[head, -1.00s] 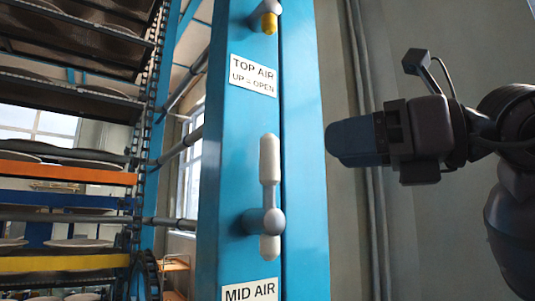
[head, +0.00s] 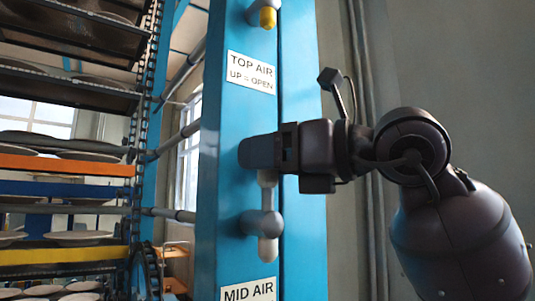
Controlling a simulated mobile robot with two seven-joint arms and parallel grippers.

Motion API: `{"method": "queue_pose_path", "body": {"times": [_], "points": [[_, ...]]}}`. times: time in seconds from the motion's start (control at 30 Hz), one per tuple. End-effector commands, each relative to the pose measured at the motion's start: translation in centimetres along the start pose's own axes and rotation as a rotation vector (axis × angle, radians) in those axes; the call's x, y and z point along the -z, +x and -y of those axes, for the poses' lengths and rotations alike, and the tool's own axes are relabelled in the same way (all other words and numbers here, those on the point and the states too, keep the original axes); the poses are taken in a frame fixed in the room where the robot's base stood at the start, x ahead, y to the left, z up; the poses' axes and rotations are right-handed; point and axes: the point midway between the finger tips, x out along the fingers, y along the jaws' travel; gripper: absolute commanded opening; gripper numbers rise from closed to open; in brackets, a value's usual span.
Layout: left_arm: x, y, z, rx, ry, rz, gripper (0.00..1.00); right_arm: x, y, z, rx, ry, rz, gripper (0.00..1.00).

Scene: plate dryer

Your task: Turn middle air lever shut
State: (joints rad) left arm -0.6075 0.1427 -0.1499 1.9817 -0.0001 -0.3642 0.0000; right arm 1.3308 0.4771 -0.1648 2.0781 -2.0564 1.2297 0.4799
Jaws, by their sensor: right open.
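The middle air lever (head: 265,222) is a pale grey handle on a round pivot, mounted on the blue post above the "MID AIR" label (head: 248,291). It stands upright with its longer arm pointing up. My right gripper (head: 250,152) comes in from the right and is open. It covers the upper end of the lever handle; only the lower part of the handle and the pivot show beneath it. I cannot tell whether the fingers touch the handle or straddle it. My left gripper is out of view.
A "TOP AIR, UP = OPEN" label (head: 251,73) and a yellow-tipped top lever (head: 267,17) are higher on the blue post (head: 225,200). A dryer rack with plates (head: 70,165) stands at the left. A grey wall with pipes is behind at the right.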

Motion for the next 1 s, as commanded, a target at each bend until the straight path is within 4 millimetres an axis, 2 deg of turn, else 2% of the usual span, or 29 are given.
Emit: {"method": "queue_pose_path", "body": {"times": [0.1, 0.13, 0.47, 0.77, 1.0], "points": [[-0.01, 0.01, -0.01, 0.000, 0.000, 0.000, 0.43, 0.01, -0.01, -0.01, 0.000, 0.000, 0.000, 0.53], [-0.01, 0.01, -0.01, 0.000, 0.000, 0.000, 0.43, 0.01, -0.01, -0.01, 0.000, 0.000, 0.000, 0.50], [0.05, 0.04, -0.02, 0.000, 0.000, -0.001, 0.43, 0.00, -0.03, 0.00, 0.000, 0.000, 0.000, 0.00], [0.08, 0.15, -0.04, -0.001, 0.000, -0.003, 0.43, 0.02, 0.02, -0.10, 0.001, -0.013, -0.006, 0.00], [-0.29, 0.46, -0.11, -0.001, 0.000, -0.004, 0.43, 0.11, 0.36, -0.83, 0.002, -0.100, -0.049, 0.00]]}}
